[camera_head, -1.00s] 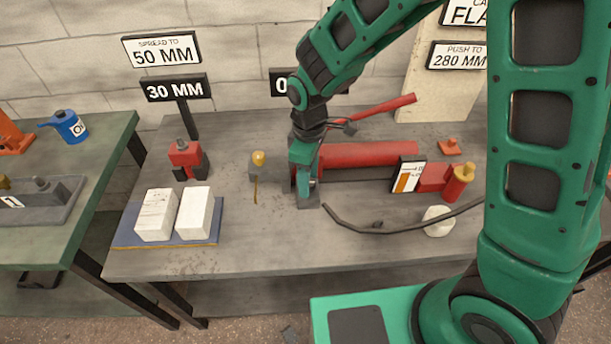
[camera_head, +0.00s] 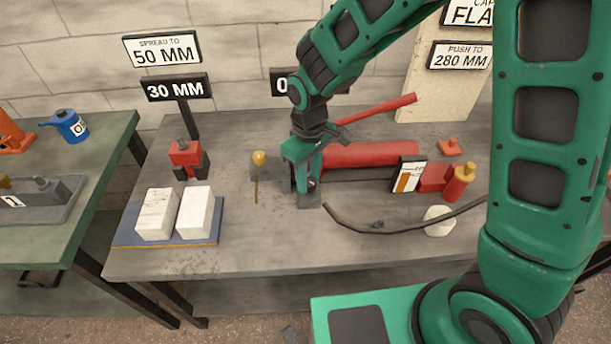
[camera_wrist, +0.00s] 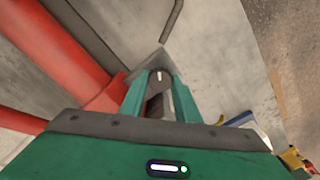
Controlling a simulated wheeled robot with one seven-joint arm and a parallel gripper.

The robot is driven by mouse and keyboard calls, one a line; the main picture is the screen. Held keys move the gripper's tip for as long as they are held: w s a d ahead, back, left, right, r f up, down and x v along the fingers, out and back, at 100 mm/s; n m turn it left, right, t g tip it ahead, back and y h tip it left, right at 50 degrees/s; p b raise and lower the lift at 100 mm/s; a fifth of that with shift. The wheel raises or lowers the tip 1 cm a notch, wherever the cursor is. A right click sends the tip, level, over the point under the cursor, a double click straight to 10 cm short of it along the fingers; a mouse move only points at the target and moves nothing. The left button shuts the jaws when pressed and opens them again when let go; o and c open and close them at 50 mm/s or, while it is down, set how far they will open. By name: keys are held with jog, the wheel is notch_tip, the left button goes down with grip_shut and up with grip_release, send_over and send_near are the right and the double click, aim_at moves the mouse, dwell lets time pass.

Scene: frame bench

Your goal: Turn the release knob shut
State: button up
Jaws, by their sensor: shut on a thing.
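The red hand pump (camera_head: 370,155) lies on the grey bench, with its red lever (camera_head: 375,110) raised behind it. My gripper (camera_head: 308,186) points down at the left end of the pump. In the wrist view my green fingers (camera_wrist: 158,92) are closed around the small grey release knob (camera_wrist: 159,76), which has a white mark on top. The knob sits beside the red pump body (camera_wrist: 60,35). In the head view my fingers mostly hide the knob.
A black hose (camera_head: 375,228) curves over the bench in front of the pump. A yellow-topped fitting (camera_head: 259,160), white blocks (camera_head: 157,214) and a red spreader (camera_head: 185,160) stand at left.

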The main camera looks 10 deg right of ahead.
jog(key=m, duration=0.5)
jog(key=shift+w+d+m, duration=0.1)
jog(key=shift+m, duration=0.3)
jog(key=m, duration=0.5)
jog(key=shift+r+m, duration=0.1)
jog(key=shift+m, duration=0.2)
jog(key=o, duration=1)
jog(key=shift+o, duration=0.2)
